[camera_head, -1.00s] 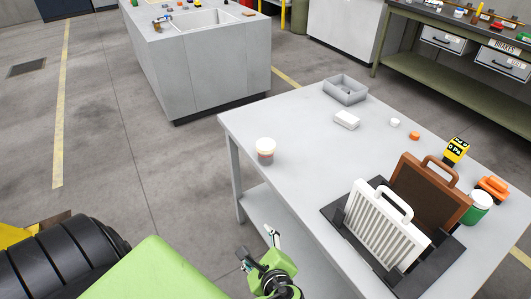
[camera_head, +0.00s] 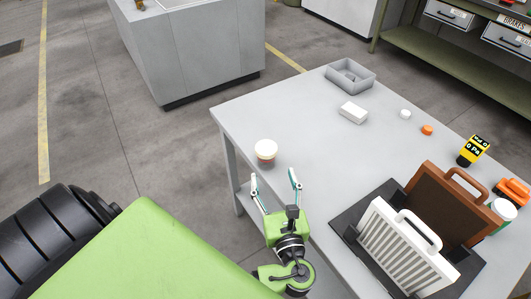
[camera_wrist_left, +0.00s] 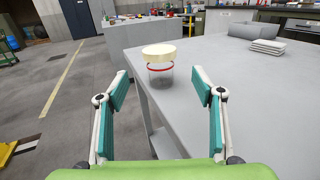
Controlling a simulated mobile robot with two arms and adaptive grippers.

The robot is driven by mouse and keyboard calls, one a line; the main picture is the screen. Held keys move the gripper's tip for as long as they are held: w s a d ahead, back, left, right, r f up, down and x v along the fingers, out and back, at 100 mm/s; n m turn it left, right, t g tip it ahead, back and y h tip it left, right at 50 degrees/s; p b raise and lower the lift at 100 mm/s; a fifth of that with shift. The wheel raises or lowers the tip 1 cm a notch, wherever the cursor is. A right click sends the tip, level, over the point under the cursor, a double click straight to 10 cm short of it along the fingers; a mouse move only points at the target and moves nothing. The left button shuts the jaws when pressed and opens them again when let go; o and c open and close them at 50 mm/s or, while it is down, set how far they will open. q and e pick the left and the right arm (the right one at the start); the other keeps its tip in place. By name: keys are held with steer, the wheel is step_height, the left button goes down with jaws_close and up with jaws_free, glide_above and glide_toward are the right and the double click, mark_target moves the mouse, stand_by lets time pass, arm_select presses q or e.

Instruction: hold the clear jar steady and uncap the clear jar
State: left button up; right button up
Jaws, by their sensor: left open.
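The clear jar (camera_head: 266,157) stands upright near the left edge of the grey table, with a cream lid (camera_head: 265,146) on top. In the left wrist view the jar (camera_wrist_left: 160,76) is see-through, with a red ring under its lid (camera_wrist_left: 159,53). My left gripper (camera_head: 275,180) is open and empty, in front of the jar and close to the table's edge. In the left wrist view its two teal-padded fingers (camera_wrist_left: 163,88) stand apart with the jar beyond and between them, not touched. My right gripper is not seen.
A dark rack (camera_head: 350,215) with white and brown panels stands right of my left arm. Table around the jar is clear.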

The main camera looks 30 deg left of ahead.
mark_target(268, 157)
arm_select(q)
steer(key=x, duration=0.5)
steer(key=shift+w+a+f, duration=0.1)
steer(key=shift+w+a, duration=0.1)
steer(key=shift+f+p+x, duration=0.1)
steer(key=shift+p+x, duration=0.3)
steer(key=shift+x, duration=0.95)
steer(key=shift+f+p+x, duration=0.15)
steer(key=shift+p+x, duration=0.2)
steer(key=shift+x, duration=0.95)
steer(key=c, duration=1.2)
